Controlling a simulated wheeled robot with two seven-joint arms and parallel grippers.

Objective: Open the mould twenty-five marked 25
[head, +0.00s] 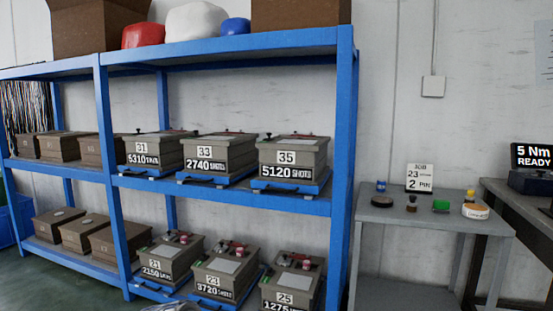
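The mould marked 25 (278,286) is a grey-brown box on the lower shelf, at the right end of its row. Its plate reads 25 above a partly cut-off 1275. Its lid is on and it looks shut, with small red and dark fittings on top. The frame's bottom edge cuts off its lower front. Neither of my grippers can be made out in the head view.
Moulds 21 (165,262) and 23 (222,276) stand left of it. Moulds 31 (150,153), 33 (215,155) and 35 (290,160) are on the shelf above. A blue post (343,150) rises right of it. A grey side table (430,220) stands further right.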

